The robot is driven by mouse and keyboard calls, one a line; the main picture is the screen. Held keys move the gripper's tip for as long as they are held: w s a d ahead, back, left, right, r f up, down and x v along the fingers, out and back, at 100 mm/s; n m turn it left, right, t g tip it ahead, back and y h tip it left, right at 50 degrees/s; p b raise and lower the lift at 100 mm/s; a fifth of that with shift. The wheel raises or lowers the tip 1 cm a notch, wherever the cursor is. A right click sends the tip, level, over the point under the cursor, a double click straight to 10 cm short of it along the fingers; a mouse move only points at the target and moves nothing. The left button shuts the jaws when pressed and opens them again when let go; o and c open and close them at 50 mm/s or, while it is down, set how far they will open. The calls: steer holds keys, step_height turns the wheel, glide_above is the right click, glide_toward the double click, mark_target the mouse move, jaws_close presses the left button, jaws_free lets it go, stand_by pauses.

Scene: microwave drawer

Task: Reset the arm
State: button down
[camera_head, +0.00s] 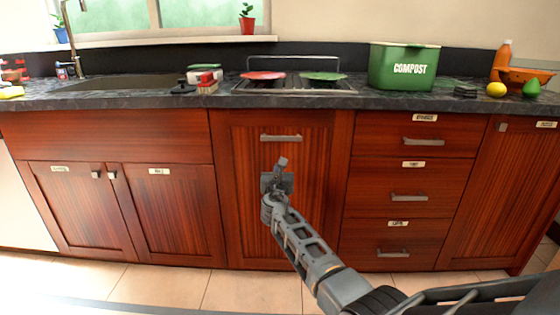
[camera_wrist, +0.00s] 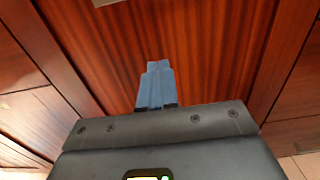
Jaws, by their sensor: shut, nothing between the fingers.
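My gripper (camera_head: 282,163) is shut and empty. In the head view it is held up in front of the middle wooden cabinet door (camera_head: 245,195), a little below that door's horizontal handle (camera_head: 281,137). My arm reaches to it from the lower right. In the wrist view the bluish fingers (camera_wrist: 157,78) are together and point at the reddish wood panel (camera_wrist: 215,50). Whether the fingertips touch the panel, I cannot tell.
Closed drawers (camera_head: 408,196) stand right of the middle door, and closed cabinet doors (camera_head: 75,205) stand left. The dark counter (camera_head: 215,97) above holds a sink, plates on a rack, a green compost bin (camera_head: 403,68) and fruit. The tiled floor (camera_head: 250,290) is clear in front.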

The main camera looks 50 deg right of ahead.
steer(key=s+a+f+m+t+y+p, duration=0.1)
steer(key=s+a+f+m+y, duration=0.1)
steer(key=s+a+f, duration=0.4)
steer(key=s+a+f+m+y, duration=0.1)
steer(key=s+a+f+y, duration=0.2)
steer(key=a, duration=0.5)
steer(key=s+a+f+m+t+y+p, duration=0.1)
steer(key=s+a+f+m, duration=0.1)
steer(key=s+a+f, duration=0.35)
steer(key=s+a+m+y, duration=0.4)
steer(key=s+a+m, duration=0.3)
steer(key=s+a, duration=0.9)
steer(key=s+a+r+m+t+y, duration=0.1)
steer(key=s+a+r+m+y, duration=0.15)
steer(key=s+r+m, duration=0.65)
steer(key=s+a+r+m+t+y, duration=0.1)
steer(key=s+a+r+m+y, duration=0.3)
steer(key=s+r, duration=0.8)
step_height(320, 180, up, 13)
steer(key=s+h+p, duration=0.1)
steer(key=h+p, duration=0.1)
steer(key=p, duration=1.3)
steer(key=shift+s+d+r+m, duration=0.2)
steer(key=shift+s+d+m, duration=0.1)
steer(key=shift+d, duration=0.15)
